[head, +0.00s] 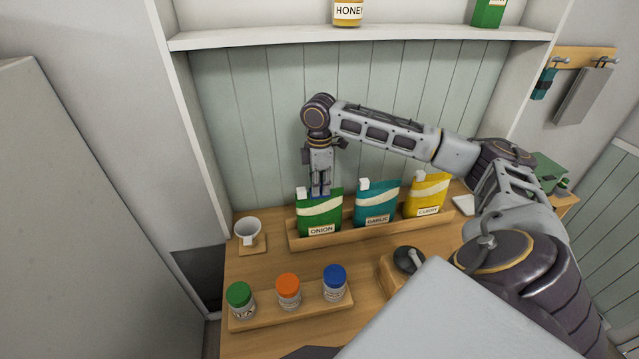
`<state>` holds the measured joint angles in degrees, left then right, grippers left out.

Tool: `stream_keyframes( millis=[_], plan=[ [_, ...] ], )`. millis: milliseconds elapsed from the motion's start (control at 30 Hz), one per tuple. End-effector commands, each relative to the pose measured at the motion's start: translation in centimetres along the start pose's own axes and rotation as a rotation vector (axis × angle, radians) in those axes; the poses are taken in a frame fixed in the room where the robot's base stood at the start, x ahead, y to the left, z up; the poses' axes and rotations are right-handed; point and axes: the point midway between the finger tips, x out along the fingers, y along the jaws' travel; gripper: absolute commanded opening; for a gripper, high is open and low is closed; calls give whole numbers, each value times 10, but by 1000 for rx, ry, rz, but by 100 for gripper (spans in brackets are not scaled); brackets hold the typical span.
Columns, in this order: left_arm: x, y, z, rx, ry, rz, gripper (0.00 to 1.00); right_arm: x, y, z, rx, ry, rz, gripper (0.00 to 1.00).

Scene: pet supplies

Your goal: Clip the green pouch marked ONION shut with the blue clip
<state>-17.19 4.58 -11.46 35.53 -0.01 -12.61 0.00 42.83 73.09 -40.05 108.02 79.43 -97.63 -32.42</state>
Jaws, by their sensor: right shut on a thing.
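The green pouch marked ONION (320,217) stands upright at the left end of a wooden rack. My right gripper (320,187) points straight down over the pouch's top edge. It is shut on the blue clip (320,191), of which only small blue parts show between the fingers. The clip is at the pouch's top edge; I cannot tell whether it grips the pouch. My left gripper is not in view.
A teal GARLIC pouch (377,202) and a yellow CURRY pouch (427,195) stand to the right in the same rack (345,236). A white cup (247,231) is to the left. Several lidded jars stand on a front tray (312,309). A shelf (365,35) runs above.

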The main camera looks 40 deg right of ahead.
Motion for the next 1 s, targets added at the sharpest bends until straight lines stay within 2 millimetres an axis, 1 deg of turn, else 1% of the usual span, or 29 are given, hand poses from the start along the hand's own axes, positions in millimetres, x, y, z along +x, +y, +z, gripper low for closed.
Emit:
stream_keyframes(
  millis=[267,300,467,833,1000],
  plan=[
    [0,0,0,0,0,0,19,1,0,0,0,0,0,9],
    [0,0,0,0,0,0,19,1,0,0,0,0,0,25],
    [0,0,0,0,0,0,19,1,0,0,0,1,0,45],
    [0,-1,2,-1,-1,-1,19,0,0,0,0,1,0,45],
    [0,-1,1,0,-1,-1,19,-8,0,-1,0,3,2,45]
  ],
)
